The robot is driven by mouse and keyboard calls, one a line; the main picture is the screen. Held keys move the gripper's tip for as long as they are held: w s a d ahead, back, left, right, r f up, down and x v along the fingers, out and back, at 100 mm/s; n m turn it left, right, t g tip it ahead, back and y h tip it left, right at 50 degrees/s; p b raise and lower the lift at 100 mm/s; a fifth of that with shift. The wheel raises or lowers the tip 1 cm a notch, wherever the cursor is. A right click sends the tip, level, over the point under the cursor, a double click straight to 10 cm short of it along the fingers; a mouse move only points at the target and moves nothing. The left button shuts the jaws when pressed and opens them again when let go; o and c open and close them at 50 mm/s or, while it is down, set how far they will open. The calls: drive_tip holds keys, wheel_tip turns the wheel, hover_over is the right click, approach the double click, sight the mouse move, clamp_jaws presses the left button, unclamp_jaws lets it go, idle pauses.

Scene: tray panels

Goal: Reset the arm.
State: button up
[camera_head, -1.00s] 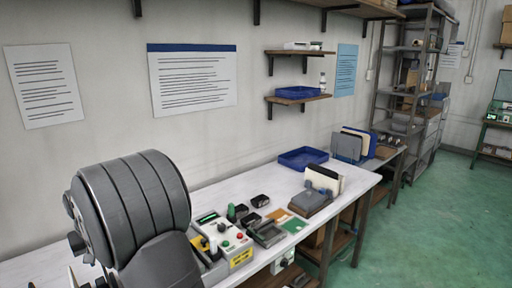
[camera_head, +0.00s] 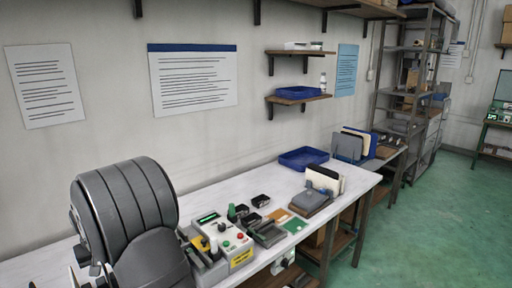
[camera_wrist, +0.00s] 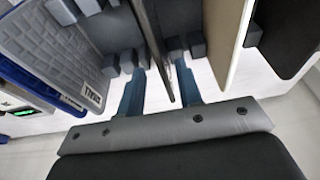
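My gripper (camera_wrist: 160,88) shows in the wrist view with two blue-grey fingers spread apart. A thin dark panel (camera_wrist: 154,42) stands on edge between them, with visible gaps on both sides, so it does not look gripped. In the head view my dark grey arm fills the lower left; the fingers cannot be made out clearly there, only pale pointed shapes at the bottom edge.
In the wrist view, a grey textured panel (camera_wrist: 75,45) is left, a tan panel (camera_wrist: 226,45) and black panel (camera_wrist: 280,35) right. On the bench are a control box (camera_head: 222,241), a blue tray (camera_head: 303,159) and a file holder (camera_head: 324,179).

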drive_tip(key=x, duration=0.3)
drive_tip(key=shift+f, duration=0.4)
drive_tip(key=shift+w+a+f, duration=0.15)
drive_tip(key=shift+w+a, duration=0.05)
wheel_tip(320, 180, up, 14)
drive_tip(key=o, duration=0.4)
drive_tip(key=shift+s+a, duration=0.1)
drive_tip(key=shift+s, duration=0.25)
drive_tip(key=o, duration=1.1)
drive_tip(key=shift+y, duration=0.8)
drive_tip(key=s+a, duration=0.1)
drive_tip(key=s, duration=0.2)
drive_tip(key=s+a+r, duration=0.1)
drive_tip(key=s, duration=0.2)
drive_tip(key=s+a+r, duration=0.1)
drive_tip(key=s, duration=0.3)
drive_tip(key=shift+a+r, duration=0.1)
drive_tip(key=shift+r, duration=0.1)
drive_tip(key=shift+g+y, duration=0.4)
drive_tip(key=s, duration=0.3)
drive_tip(key=s+a, duration=0.1)
drive_tip(key=s, duration=0.1)
drive_tip(key=shift+s+r, duration=0.3)
drive_tip(key=s+x, duration=0.1)
drive_tip(key=x, duration=0.8)
drive_tip(key=shift+w+f, duration=0.3)
drive_tip(key=shift+w, duration=0.25)
